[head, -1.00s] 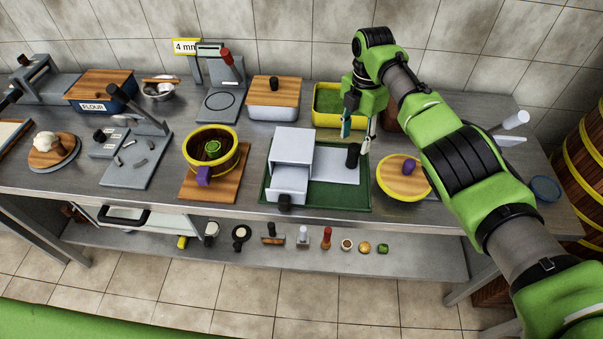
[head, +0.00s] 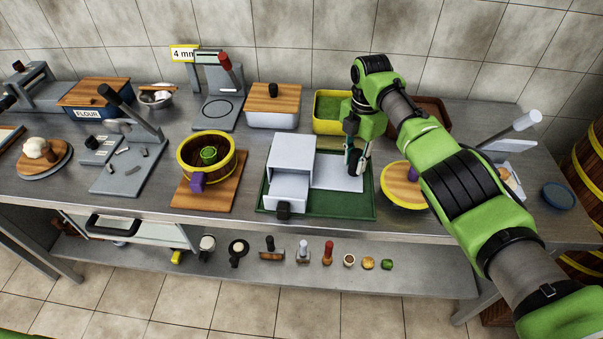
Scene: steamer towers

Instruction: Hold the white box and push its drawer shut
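The white box (head: 292,150) stands on a dark green tray (head: 335,207). Its drawer (head: 287,192) sticks out at the front, with a black knob (head: 283,210) on the drawer's front. A flat white plate (head: 330,178) extends from the box's right side. My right gripper (head: 357,166) points down over the right part of this plate, where a black upright knob stands. Its fingers cover most of that knob, and I cannot tell whether they are closed on it. My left gripper is not in view.
A yellow-rimmed pot (head: 206,160) stands on a wooden board to the left. A yellow-rimmed round wooden lid (head: 402,190) lies close to the tray's right. Behind are a wood-lidded container (head: 272,110) and a yellow-rimmed green bin (head: 328,112). Several small tools lie on the lower shelf.

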